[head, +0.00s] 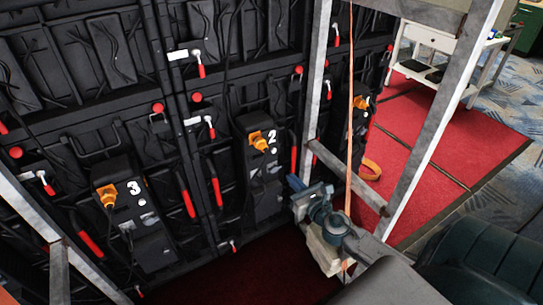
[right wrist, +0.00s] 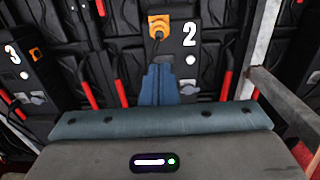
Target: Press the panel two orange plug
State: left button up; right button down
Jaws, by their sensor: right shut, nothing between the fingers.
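The orange plug (head: 258,140) of panel two sits at the top of a black box (head: 259,180) marked with a white 2. It also shows in the right wrist view (right wrist: 158,25), at top centre, left of the number. My right gripper (head: 297,183) is shut and empty, to the right of and below the plug in the head view. In the right wrist view its blue fingers (right wrist: 159,84) are together and point at the box, with their tips below the plug. A gap to the plug shows in the picture. My left gripper is not in view.
Another orange plug (head: 109,194) sits on the box marked 3 at left, and a third (head: 361,103) at right. A grey metal frame (head: 395,150) stands close to my right arm. Red handles (head: 188,203) line the black wall. A white cart (head: 440,50) stands at back right.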

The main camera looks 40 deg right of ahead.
jog(key=p, duration=0.2)
send_near(267, 150)
jog(key=w, duration=0.6)
jog(key=shift+d, duration=0.2)
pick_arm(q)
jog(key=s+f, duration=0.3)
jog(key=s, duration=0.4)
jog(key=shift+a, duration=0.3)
pick_arm(e)
jog(key=shift+w+f, duration=0.1)
jog(key=shift+w, duration=0.35)
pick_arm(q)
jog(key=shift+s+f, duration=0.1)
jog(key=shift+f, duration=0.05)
pick_arm(e)
jog(key=shift+w+d, duration=0.1)
jog(key=shift+w, duration=0.8)
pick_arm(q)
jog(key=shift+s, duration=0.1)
